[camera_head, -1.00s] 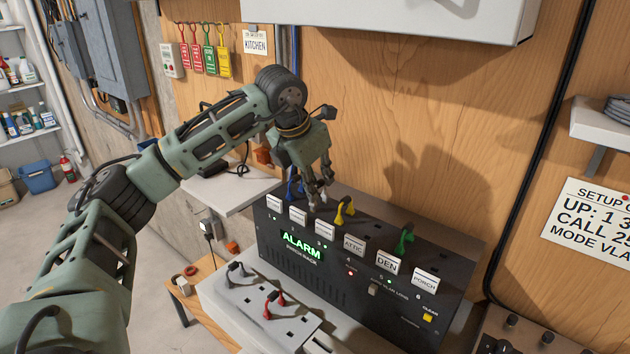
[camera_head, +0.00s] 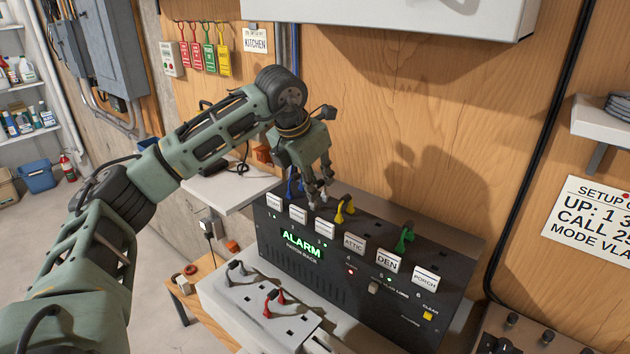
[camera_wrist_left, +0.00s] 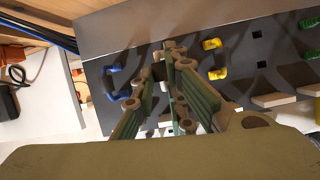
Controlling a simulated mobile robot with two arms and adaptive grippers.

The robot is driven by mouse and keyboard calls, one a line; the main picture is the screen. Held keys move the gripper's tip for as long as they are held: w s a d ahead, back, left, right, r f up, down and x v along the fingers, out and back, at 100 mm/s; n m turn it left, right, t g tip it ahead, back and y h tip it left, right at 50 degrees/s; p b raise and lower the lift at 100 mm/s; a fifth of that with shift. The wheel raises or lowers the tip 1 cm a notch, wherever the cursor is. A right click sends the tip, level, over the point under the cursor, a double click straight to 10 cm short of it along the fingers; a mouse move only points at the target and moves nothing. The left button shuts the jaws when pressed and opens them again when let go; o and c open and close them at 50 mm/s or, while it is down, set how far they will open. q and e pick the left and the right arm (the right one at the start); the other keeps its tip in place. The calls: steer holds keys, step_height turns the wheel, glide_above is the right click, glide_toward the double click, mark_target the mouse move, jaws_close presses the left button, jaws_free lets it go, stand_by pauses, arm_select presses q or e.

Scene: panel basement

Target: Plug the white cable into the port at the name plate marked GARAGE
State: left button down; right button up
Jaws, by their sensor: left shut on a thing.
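My left gripper (camera_head: 318,196) is shut on a small pale piece, apparently the white cable's plug, mostly hidden by the fingers. The left wrist view shows the gripper (camera_wrist_left: 165,75) over the box top; I cannot tell whether the plug is in a port. The three left plates (camera_head: 298,214) are too small to read, so I cannot pick out GARAGE. The ATTIC (camera_head: 354,243), DEN (camera_head: 387,261) and PORCH (camera_head: 425,279) plates are legible. My right gripper is out of view.
A blue plug (camera_head: 294,186), a yellow plug (camera_head: 345,208) and a green plug (camera_head: 404,238) stand on the box top near the gripper. A light grey strip (camera_head: 245,292) with black and red plugs lies in front. The wooden wall rises close behind.

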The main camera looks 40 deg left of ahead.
arm_select(q)
steer(key=shift+f, duration=0.4)
stand_by(0.8)
steer(key=c, duration=1.7)
jaws_free()
steer(key=o, duration=0.4)
steer(key=shift+r+p, duration=2.7)
steer(key=shift+r, duration=1.1)
